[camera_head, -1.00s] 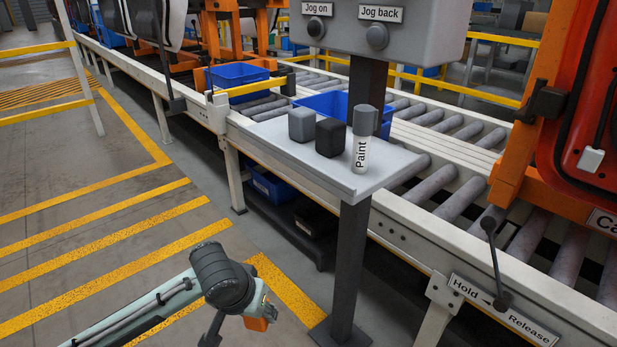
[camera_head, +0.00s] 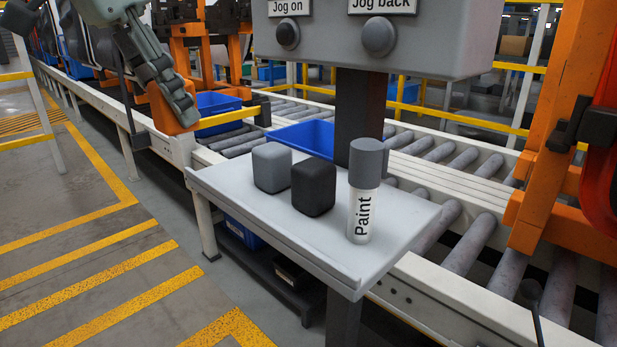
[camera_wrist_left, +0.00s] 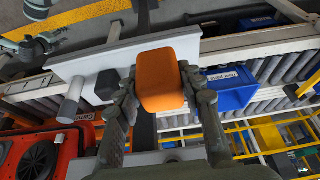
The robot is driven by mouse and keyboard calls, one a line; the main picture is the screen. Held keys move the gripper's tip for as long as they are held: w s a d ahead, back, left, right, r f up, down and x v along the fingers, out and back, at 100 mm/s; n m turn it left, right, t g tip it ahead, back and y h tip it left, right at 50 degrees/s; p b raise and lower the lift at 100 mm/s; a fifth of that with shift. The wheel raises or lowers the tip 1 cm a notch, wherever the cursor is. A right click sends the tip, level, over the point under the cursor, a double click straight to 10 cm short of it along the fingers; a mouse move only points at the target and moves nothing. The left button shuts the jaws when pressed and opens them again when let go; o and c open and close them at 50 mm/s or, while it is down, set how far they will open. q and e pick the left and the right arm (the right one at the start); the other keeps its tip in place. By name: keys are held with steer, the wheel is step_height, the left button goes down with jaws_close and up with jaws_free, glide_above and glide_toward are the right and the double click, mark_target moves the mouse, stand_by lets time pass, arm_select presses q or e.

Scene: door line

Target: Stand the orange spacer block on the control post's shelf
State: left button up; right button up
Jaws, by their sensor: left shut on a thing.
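The orange spacer block (camera_head: 166,114) is in my left gripper (camera_head: 184,108), at the upper left of the head view. The gripper is shut on it and holds it in the air, left of the post's shelf in the picture. In the left wrist view the orange block (camera_wrist_left: 160,78) sits between the two fingers. The control post's shelf (camera_head: 262,222) is a pale grey board below the button box (camera_head: 335,45). On it stand a grey block (camera_head: 271,167), a black block (camera_head: 313,186) and a Paint bottle (camera_head: 363,205). My right gripper is not in view.
The shelf's left end and front strip are bare. The dark post (camera_head: 359,115) rises behind the items to the box with Jog on and Jog back buttons. A roller conveyor (camera_head: 455,235) with blue bins runs behind. An orange frame (camera_head: 552,190) stands at right.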

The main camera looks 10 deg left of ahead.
arm_select(q)
steer(key=shift+r, duration=0.45)
steer(key=w+d+f, duration=0.1)
steer(key=w+f, duration=0.1)
steer(key=w, duration=0.1)
steer(key=w+d+f, duration=0.2)
steer(key=w, duration=0.1)
steer(key=w+d+f, duration=0.1)
steer(key=w+f, duration=0.1)
steer(key=w, duration=0.2)
steer(key=shift+d+f, duration=0.2)
steer(key=shift+f, duration=0.05)
steer(key=shift+w+f, duration=0.15)
steer(key=shift+f, duration=0.05)
step_height(320, 180, down, 3)
steer(key=shift+f+b, duration=0.2)
steer(key=shift+b, duration=0.25)
steer(key=shift+f, duration=0.2)
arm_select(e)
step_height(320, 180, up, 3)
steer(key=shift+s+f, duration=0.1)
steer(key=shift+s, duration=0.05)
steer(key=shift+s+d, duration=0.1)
